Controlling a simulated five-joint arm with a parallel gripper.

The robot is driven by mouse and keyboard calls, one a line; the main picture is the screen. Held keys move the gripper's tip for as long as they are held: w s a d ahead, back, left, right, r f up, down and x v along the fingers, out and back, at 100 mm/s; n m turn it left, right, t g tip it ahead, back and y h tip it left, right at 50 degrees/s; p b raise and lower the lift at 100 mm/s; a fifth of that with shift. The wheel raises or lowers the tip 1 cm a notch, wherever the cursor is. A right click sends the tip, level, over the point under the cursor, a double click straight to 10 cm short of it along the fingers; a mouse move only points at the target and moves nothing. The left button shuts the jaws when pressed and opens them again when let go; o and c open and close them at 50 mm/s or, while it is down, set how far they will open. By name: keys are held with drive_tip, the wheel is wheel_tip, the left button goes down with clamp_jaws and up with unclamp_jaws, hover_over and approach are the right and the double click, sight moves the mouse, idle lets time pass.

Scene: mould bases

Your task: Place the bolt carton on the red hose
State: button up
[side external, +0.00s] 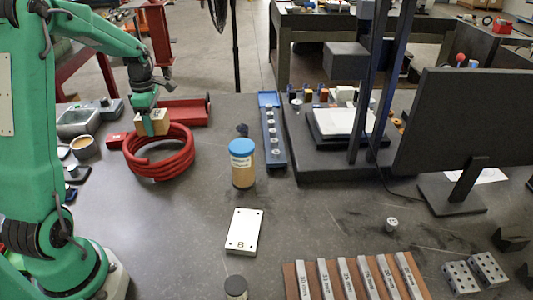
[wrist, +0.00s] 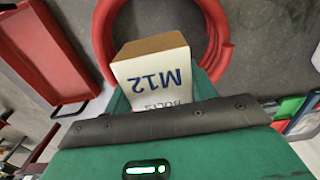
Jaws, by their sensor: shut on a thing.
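The bolt carton (wrist: 153,72) is a small brown and white box with "M12" printed on its label. In the side view the carton (side external: 151,122) is at the coiled red hose (side external: 158,164), over its back left part. My gripper (side external: 155,118) is shut on the carton from above. In the wrist view the red hose (wrist: 224,45) curves behind and beside the carton. I cannot tell whether the carton touches the hose. My fingertips are mostly hidden in the wrist view.
A red tray (side external: 185,111) lies just behind the hose, also in the wrist view (wrist: 47,52). A blue-lidded jar (side external: 242,165) stands to the right. A small bowl (side external: 83,146) and grey box (side external: 78,123) are left.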

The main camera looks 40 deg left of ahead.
sight(155, 129)
drive_tip(key=shift+f, duration=1.35)
drive_tip(key=shift+f, duration=0.1)
drive_tip(key=o, duration=1.3)
drive_tip(key=shift+f, duration=0.1)
wheel_tip(155, 129, up, 12)
drive_tip(key=shift+r, duration=0.15)
